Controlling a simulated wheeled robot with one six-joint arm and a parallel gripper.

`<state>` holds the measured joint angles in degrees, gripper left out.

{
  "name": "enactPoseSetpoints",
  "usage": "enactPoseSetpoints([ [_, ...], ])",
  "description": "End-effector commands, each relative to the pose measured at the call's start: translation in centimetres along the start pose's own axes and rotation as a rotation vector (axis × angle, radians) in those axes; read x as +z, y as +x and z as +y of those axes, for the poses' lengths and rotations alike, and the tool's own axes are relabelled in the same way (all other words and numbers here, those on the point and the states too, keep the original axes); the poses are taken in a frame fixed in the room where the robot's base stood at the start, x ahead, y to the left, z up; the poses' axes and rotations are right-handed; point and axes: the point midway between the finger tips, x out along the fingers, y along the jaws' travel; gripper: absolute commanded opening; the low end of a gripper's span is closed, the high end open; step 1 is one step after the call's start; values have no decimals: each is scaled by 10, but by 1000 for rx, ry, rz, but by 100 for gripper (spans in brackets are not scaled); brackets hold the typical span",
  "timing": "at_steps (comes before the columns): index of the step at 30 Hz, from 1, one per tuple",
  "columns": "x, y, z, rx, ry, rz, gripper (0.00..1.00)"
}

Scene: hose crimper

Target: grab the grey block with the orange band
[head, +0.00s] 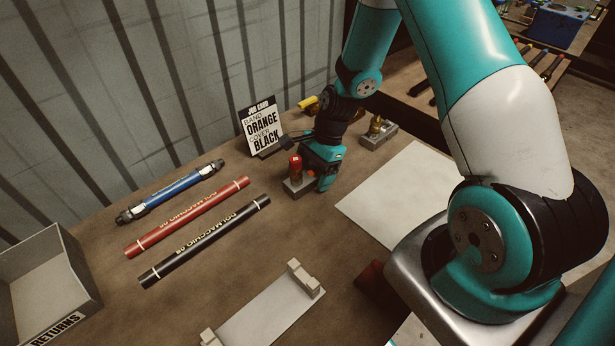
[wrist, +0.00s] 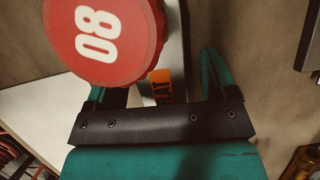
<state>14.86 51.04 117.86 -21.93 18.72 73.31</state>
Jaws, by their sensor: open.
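A grey block (head: 293,186) with a red knob (head: 295,168) on top sits on the table in front of the job card in the head view. My gripper (head: 318,178) is down right beside it and partly hides it. In the wrist view the red knob, marked 08, (wrist: 105,40) covers much of the block. An orange band (wrist: 160,86) shows on the grey block (wrist: 173,45) between my two teal fingers. My gripper (wrist: 155,85) is open, with its fingers apart on either side of the block. Whether either finger touches it is hidden.
A second grey block with a brass top (head: 378,133) stands behind to the right. The job card (head: 262,127) reads band orange, cover black. Blue (head: 175,190), red (head: 190,217) and black (head: 205,240) hoses lie left. A returns bin (head: 75,270) and pale sheet (head: 400,195) flank the table.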

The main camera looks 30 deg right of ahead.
Motion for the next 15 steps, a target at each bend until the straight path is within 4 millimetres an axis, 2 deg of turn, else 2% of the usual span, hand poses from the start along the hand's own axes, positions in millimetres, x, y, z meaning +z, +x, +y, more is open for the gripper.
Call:
enactPoseSetpoints([
  [3,0,0,0,0,0,0,79],
  [5,0,0,0,0,0,0,67],
  [12,0,0,0,0,0,0,13],
  [15,0,-1,0,-1,-1,-1,13],
])
